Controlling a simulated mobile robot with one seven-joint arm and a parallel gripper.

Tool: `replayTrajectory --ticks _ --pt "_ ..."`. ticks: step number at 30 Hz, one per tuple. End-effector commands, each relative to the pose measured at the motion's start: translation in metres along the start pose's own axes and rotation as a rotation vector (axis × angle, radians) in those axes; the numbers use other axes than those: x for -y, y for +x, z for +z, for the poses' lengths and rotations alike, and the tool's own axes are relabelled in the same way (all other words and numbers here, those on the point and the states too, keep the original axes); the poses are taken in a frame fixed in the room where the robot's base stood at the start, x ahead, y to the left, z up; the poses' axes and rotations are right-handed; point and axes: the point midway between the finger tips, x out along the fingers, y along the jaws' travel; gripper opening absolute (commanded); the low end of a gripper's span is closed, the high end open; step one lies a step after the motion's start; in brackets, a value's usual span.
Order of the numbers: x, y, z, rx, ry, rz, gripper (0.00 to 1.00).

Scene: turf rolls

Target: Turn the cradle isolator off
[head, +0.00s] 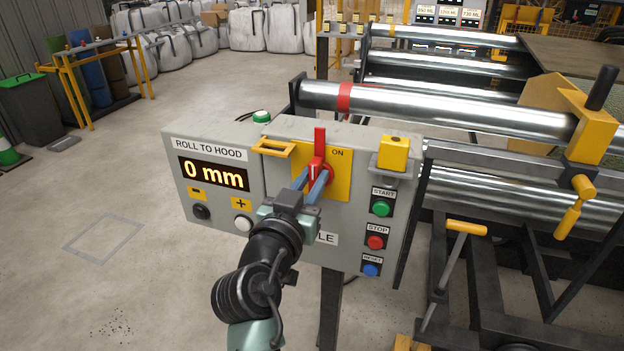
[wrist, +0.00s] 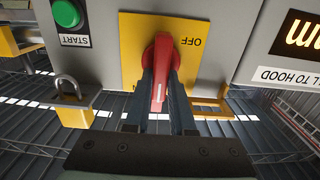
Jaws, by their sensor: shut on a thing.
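The cradle isolator is a red rotary handle (head: 320,140) on a yellow plate (head: 342,186) in the grey control panel's face. The handle stands upright, with the word ON at its upper right in the head view. The wrist view shows this red handle (wrist: 161,88) upside down, with OFF printed on the plate (wrist: 130,35) beyond its hub. My gripper (head: 313,184) is shut on the handle, one finger on each side; the fingers also show in the wrist view (wrist: 162,80). My gripper hides part of the plate and the panel's lower label.
The panel display (head: 212,173) reads 0 mm. A yellow hasp (head: 274,147) sticks out left of the handle, and a yellow block (head: 394,153) sits right. Green START (head: 380,208), red STOP (head: 375,242) and blue buttons line the right side. Steel rollers stand behind; floor at left is open.

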Motion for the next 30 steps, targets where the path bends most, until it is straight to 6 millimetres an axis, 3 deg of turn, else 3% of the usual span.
replayTrajectory --ticks 11,30 --pt "0.0024 -0.0002 -0.0007 0.000 -0.145 0.000 0.00" --pt "0.0086 -0.0001 0.0014 0.001 -0.735 -0.001 0.00"
